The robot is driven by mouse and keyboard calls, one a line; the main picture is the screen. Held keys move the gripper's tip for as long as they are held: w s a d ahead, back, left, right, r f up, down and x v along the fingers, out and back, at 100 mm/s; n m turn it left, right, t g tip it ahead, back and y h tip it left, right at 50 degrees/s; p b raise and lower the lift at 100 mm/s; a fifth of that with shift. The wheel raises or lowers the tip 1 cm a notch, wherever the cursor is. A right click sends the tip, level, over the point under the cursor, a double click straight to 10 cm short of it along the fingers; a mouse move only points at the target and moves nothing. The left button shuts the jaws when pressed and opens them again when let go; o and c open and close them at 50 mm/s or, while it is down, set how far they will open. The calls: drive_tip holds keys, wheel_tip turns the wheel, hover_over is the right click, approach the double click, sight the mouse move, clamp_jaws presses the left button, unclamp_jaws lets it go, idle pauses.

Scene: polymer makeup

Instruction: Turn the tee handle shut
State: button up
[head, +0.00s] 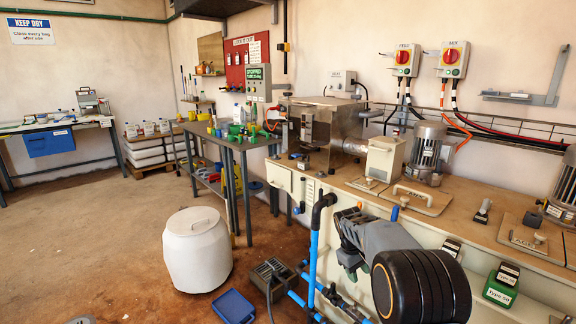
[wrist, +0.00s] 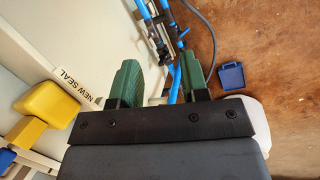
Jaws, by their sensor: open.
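In the wrist view my gripper (wrist: 160,82) is open, with green fingers spread apart and nothing held between them. A yellow block-shaped part (wrist: 47,110) stands at the left of the wrist view, outside the jaws, beside the pale panel. It may be the tee handle, but I cannot tell for sure. A "NEW SEAL" label (wrist: 77,84) is on the panel next to it. Blue pipes (wrist: 168,40) show beyond the fingers. In the head view the blue pipe (head: 314,250) runs down the bench front, and my arm hides part of the bench front.
The bench (head: 455,215) bears lidded hatches and motors. A green "Type 50" box (head: 501,285) is on its front. The floor at left is mostly clear.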

drive_tip(key=s+a+r+m+t+y+p, duration=0.1)
drive_tip(key=s+r+p, duration=0.4)
drive_tip(key=r, duration=0.4)
drive_tip(key=s+a+r+m+t+p, duration=0.1)
drive_tip(key=s+r+p, duration=0.4)
drive_tip(key=r, duration=0.5)
drive_tip(key=s+a+r+m+t+y+p, duration=0.1)
drive_tip(key=s+r+p, duration=0.3)
drive_tip(key=s, duration=0.4)
drive_tip(key=s+a+r+m+y+p, duration=0.1)
drive_tip(key=s+r+p, duration=0.3)
drive_tip(key=s, duration=0.4)
drive_tip(key=shift+s+a+r+m+t+p, duration=0.3)
drive_tip(key=shift+m+t, duration=0.1)
drive_tip(key=shift+m, duration=0.3)
